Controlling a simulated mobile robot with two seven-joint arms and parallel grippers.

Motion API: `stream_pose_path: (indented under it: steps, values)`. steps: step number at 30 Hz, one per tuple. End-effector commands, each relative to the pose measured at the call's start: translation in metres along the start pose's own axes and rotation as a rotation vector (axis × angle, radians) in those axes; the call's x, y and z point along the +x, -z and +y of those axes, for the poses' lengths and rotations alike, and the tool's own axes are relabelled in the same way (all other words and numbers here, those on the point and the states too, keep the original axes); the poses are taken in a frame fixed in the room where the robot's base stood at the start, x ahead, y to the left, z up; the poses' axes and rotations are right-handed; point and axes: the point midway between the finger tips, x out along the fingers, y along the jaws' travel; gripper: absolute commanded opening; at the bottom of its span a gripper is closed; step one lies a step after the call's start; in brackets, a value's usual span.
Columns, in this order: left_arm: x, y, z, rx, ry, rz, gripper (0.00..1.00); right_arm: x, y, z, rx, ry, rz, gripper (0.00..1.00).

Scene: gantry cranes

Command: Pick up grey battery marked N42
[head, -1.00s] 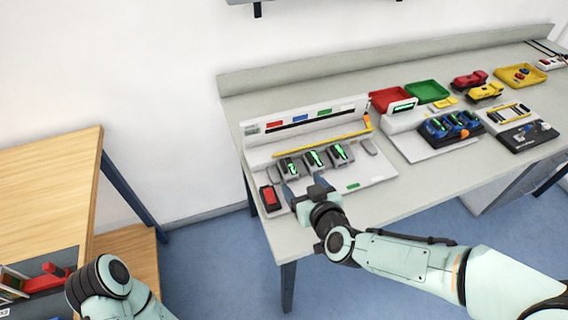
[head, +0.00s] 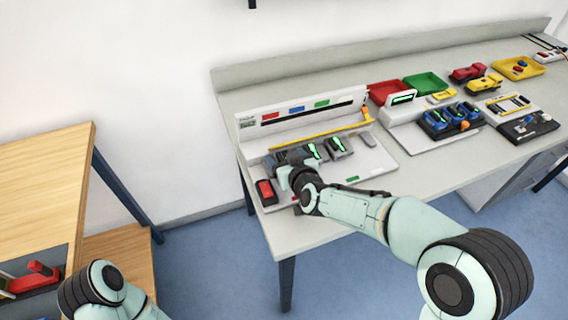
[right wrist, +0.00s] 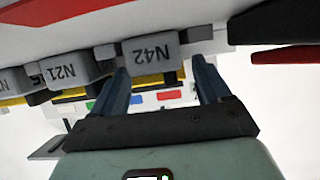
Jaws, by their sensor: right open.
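The grey battery marked N42 (right wrist: 152,56) shows upside down in the right wrist view, in a row with other grey batteries. My right gripper (right wrist: 162,68) is open, with one dark finger on each side of N42's outline. I cannot tell how far the fingertips reach around it; no grip shows. In the head view my right gripper (head: 285,166) is at the left end of the battery row on the white charger board (head: 365,165), and it hides the battery there. My left gripper is out of view; only part of that arm shows at lower left.
A battery marked N21 (right wrist: 62,72) sits beside N42. A yellow bar (head: 315,138) runs behind the row.

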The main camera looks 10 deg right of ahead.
Motion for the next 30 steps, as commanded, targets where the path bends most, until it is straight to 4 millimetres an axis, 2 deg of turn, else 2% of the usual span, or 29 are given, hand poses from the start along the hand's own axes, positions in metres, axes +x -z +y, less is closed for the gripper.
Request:
stream_pose_path:
  steps: [3,4,10,19,23,30]
  values:
    - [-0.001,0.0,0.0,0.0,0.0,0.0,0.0,0.0,0.0,0.0,0.0,0.0,0.0,0.77]
    - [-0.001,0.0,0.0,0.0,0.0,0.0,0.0,-0.001,0.0,0.0,0.0,0.0,0.0,0.73]
    - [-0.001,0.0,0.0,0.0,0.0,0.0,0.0,-0.001,0.0,0.0,0.0,0.0,0.0,0.09]
    - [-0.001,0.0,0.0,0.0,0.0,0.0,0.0,-0.002,0.002,0.0,0.0,0.0,0.002,0.09]
    - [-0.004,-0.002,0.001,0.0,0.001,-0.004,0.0,-0.009,0.005,0.0,0.002,0.0,0.002,0.09]
    - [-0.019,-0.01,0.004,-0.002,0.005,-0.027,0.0,-0.024,0.037,0.0,0.002,0.0,0.005,0.09]
